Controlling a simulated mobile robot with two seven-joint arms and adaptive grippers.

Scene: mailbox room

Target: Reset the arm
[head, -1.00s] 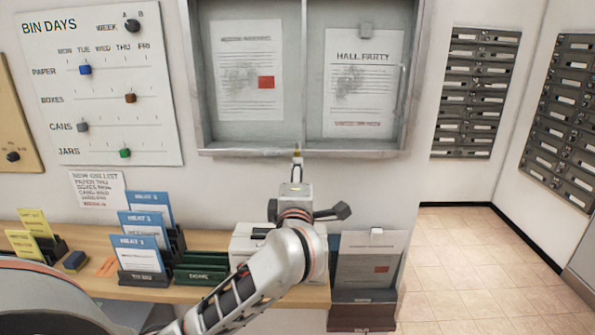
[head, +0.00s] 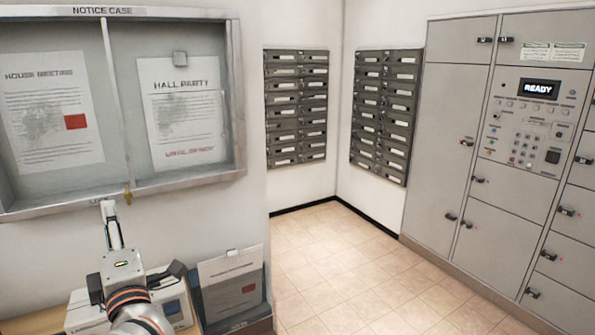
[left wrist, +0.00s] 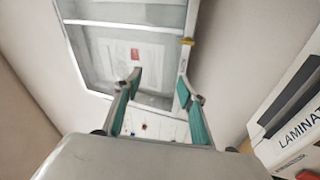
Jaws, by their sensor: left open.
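My left arm comes in at the lower left of the head view. Its left gripper (head: 108,208) points up, just below and left of the small brass catch (head: 127,193) on the bottom frame of the notice case (head: 190,184). A small gap seems to show between them. In the left wrist view the two green-padded fingers (left wrist: 161,88) are apart with nothing between them. The notice case and its catch (left wrist: 186,41) lie beyond the fingertips. My right gripper is not in view.
Below the case are a white laminator (left wrist: 293,124) and a dark holder with a notice (head: 234,284). Grey mailboxes (head: 297,107) hang on the back walls. A locker bank (head: 430,150) with a READY display stands at right. The tiled floor (head: 335,270) between is clear.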

